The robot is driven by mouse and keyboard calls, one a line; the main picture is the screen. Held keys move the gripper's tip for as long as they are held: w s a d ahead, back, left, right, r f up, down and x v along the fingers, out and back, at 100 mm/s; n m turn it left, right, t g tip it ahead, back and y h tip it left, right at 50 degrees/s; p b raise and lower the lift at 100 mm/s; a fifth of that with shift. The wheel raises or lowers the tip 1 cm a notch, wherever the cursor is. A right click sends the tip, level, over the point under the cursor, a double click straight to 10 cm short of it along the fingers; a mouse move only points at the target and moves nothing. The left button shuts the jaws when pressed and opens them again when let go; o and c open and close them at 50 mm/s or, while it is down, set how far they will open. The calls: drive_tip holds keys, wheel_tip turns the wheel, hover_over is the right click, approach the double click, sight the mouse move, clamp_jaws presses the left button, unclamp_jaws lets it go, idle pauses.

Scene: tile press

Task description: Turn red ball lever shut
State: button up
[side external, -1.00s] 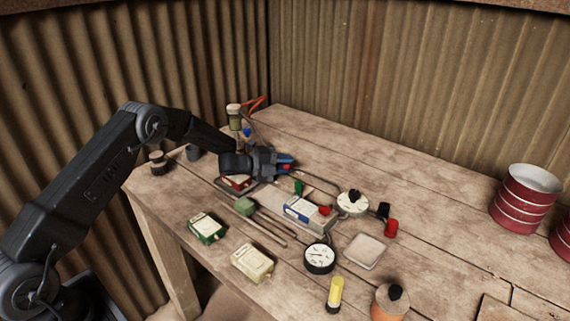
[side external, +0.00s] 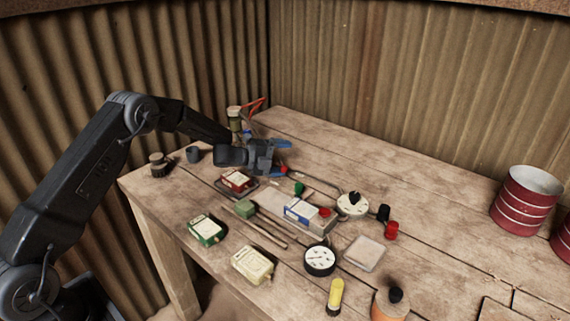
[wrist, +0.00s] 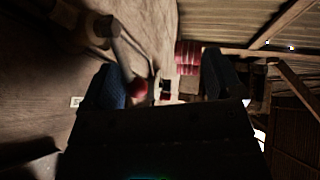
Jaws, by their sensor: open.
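The red ball (side external: 283,168) of the lever shows at the lower finger of my gripper (side external: 283,157), at the back of the bench. In the wrist view the red ball (wrist: 139,88) sits at the end of a grey rod (wrist: 122,55), just inside the left finger of my gripper (wrist: 163,80). My gripper is open, with blue fingers spread apart and nothing clamped. Whether the ball touches the finger I cannot tell. In the side view the gripper hides most of the lever.
A bottle (side external: 234,118) stands behind. The bench's back right is clear up to the red tins (side external: 526,201).

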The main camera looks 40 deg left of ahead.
drive_tip(key=shift+o, duration=1.3)
drive_tip(key=s+a+r, duration=0.1)
drive_tip(key=a+r, duration=0.2)
drive_tip(key=r, duration=0.1)
drive_tip(key=shift+s+a+r+t, duration=0.15)
drive_tip(key=shift+a+r+t, duration=0.15)
drive_tip(key=shift+a, duration=0.1)
drive_tip(key=s+a+r, duration=0.2)
drive_tip(key=a, duration=0.1)
drive_tip(key=s+a+r, duration=0.1)
drive_tip(key=shift+s+a, duration=0.2)
drive_tip(key=c, duration=0.6)
drive_tip(key=shift+s+a+r, duration=0.2)
drive_tip(key=shift+s+a, duration=0.15)
drive_tip(key=shift+a, duration=0.1)
